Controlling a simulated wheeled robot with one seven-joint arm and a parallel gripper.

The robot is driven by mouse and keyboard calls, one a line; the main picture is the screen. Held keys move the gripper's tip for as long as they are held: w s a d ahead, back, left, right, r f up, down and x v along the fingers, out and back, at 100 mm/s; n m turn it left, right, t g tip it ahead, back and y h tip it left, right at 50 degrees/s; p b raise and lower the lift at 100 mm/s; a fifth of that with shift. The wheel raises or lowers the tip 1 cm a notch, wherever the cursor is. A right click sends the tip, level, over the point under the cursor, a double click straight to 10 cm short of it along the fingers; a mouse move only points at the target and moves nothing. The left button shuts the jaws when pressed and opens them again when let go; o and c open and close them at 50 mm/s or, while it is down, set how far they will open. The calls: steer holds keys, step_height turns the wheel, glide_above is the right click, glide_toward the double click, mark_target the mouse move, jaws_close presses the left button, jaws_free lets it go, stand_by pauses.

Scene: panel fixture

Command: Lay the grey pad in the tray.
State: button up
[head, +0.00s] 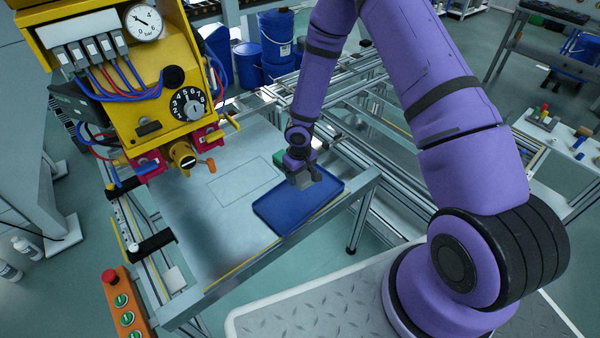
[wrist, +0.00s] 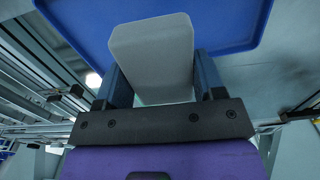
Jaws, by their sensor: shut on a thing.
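The grey pad (wrist: 152,55) is a pale block with rounded edges. My gripper (wrist: 163,85) is shut on it, with one finger on each side in the wrist view. The blue tray (wrist: 225,32) shows behind the pad in that view. In the head view, my gripper (head: 301,180) is over the back left part of the tray (head: 290,214), and the pad is small and dark there. The tray lies flat on the metal table near its right edge, with its visible floor bare. I cannot tell whether the pad touches the tray.
A yellow panel box (head: 160,85) with a gauge, dial and hoses stands at the left of the table (head: 215,240). A marked rectangle (head: 245,180) on the table is empty. An orange button box (head: 124,305) is at the front left. Blue drums (head: 275,40) stand behind.

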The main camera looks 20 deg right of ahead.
steer(key=shift+f, duration=3.3)
steer(key=o, duration=0.9)
step_height(320, 180, up, 11)
steer(key=shift+f, duration=0.1)
